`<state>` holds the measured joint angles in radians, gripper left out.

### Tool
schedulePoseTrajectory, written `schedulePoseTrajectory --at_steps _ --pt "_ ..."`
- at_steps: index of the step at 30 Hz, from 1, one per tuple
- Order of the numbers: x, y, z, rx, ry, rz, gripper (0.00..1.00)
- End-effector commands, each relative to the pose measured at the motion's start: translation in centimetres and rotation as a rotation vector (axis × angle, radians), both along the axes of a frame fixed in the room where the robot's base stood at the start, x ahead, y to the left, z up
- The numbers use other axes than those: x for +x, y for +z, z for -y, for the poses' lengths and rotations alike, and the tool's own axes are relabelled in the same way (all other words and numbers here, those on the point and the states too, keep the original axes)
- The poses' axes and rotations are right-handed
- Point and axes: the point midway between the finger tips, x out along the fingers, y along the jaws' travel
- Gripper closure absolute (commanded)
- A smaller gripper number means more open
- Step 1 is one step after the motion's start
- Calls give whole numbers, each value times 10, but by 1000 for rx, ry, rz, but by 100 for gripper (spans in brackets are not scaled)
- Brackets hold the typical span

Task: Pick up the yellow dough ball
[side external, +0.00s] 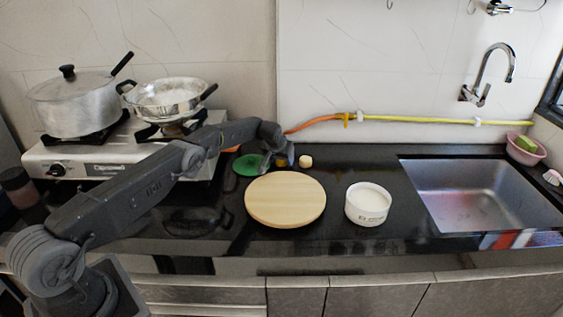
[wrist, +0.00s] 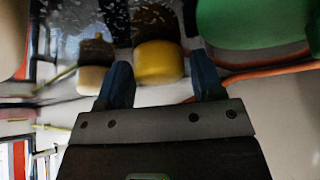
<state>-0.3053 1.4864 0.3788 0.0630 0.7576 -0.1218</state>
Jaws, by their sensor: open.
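The yellow dough ball (wrist: 158,66) shows in the wrist view in the gap between the two fingers of my gripper (wrist: 160,60). The fingers are spread, one on each side of it in the picture; I cannot tell whether either touches it. In the side external view my gripper (side external: 273,160) is low over the counter at the back. The yellow dough ball (side external: 282,162) is small and partly hidden there by my gripper.
A pale dough ball (side external: 305,161) sits just right of the yellow one. A green disc (side external: 245,166) lies to the left. A round wooden board (side external: 285,202) and a white bowl (side external: 368,206) stand nearer the front. The stove (side external: 65,160) is left, the sink (side external: 485,190) right.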

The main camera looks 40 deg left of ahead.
Motion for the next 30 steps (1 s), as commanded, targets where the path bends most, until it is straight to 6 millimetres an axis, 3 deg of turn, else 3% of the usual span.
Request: schedulePoseTrajectory --at_steps 4,15,23,30 --pt "0 0 0 0 0 -1 40" --pt "0 0 0 0 0 0 75" --pt "0 3 0 0 0 1 75" --pt "1 42 0 2 0 5 75"
